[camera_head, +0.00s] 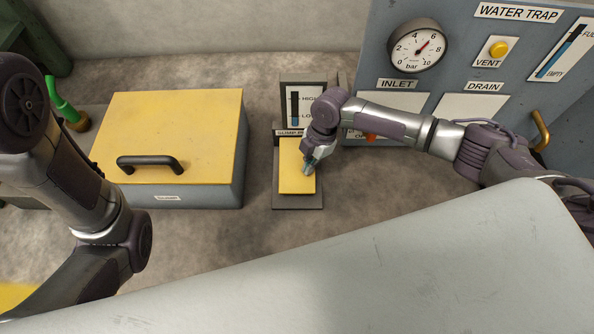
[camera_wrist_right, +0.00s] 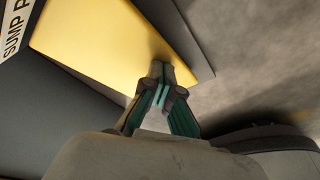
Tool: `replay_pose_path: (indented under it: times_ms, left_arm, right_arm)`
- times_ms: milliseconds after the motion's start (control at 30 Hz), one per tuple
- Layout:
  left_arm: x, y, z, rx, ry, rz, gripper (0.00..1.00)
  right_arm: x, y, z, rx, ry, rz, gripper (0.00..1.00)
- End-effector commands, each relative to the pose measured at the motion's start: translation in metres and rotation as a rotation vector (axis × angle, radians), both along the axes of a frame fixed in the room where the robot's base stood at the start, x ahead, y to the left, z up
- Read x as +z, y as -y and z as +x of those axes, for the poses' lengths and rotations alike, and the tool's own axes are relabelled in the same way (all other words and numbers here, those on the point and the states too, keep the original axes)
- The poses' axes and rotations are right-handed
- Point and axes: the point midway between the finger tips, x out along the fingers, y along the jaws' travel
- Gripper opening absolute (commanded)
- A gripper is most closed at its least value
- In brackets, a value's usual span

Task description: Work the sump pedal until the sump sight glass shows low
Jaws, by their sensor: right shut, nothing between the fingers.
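The sump pedal (camera_head: 297,182) is a yellow plate on a dark base, under a label that is partly covered by my right arm. My right gripper (camera_head: 308,169) is shut and empty, its fingertips at the plate's right side. In the right wrist view the shut fingertips (camera_wrist_right: 160,78) overlap the yellow pedal (camera_wrist_right: 105,45) near its edge; I cannot tell whether they press on it. The sump sight glass (camera_head: 295,108) stands behind the pedal, marked HIGH and LOW. Its tube looks dark above and blue below; the exact level is too small to read. My left gripper is out of view.
A grey box with a yellow lid (camera_head: 170,130) and black handle stands left of the pedal. The water trap panel (camera_head: 465,75), with a gauge (camera_head: 416,46) and yellow vent button (camera_head: 498,49), rises at the right. A pale surface (camera_head: 380,280) fills the lower foreground.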

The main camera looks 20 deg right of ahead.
Motion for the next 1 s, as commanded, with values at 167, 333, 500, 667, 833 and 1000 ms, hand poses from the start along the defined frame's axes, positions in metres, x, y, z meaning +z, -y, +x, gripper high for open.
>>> replay_pose_path:
  times_ms: [167,333,500,667,833,1000]
  left_arm:
    - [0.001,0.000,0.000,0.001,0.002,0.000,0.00]
    - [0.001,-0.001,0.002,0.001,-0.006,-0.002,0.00]
    - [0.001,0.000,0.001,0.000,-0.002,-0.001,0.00]
    - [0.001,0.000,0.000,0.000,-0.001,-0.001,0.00]
    - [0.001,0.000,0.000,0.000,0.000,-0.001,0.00]
    - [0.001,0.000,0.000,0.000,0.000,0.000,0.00]
  right_arm:
    - [-0.001,0.004,0.001,0.000,0.000,-0.004,0.00]
    - [0.002,0.005,0.001,0.000,0.001,-0.004,0.00]
    - [0.024,0.010,0.004,-0.001,0.005,-0.003,0.00]
    - [0.051,0.016,0.006,0.000,0.004,-0.003,0.00]
    - [0.069,0.019,0.008,0.000,0.003,-0.001,0.00]
    - [0.073,0.020,0.007,0.000,0.001,-0.002,0.00]
